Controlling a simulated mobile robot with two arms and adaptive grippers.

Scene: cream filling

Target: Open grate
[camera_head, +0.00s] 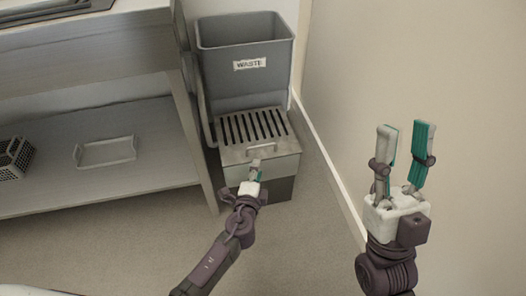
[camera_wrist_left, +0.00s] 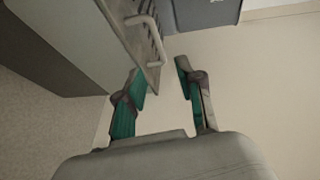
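The grate (camera_head: 252,126) is a slotted metal lid, lying closed on a grey box (camera_head: 276,166) in front of the waste bin. Its handle (camera_head: 264,149) is a small metal bar at the front edge. My left gripper (camera_head: 256,166) is just in front of the handle and partly hides the box front. In the left wrist view its fingers (camera_wrist_left: 162,70) are open with an empty gap, and the handle (camera_wrist_left: 155,47) is just beyond the fingertips. My right gripper (camera_head: 404,128) is open and empty, raised at the right by the wall.
The grey waste bin (camera_head: 246,78) stands behind the grate. A metal table (camera_head: 90,52) with a lower shelf (camera_head: 60,184) is at the left. The shelf holds a tray (camera_head: 105,153) and a basket (camera_head: 14,158). The wall is at the right; floor is clear in front.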

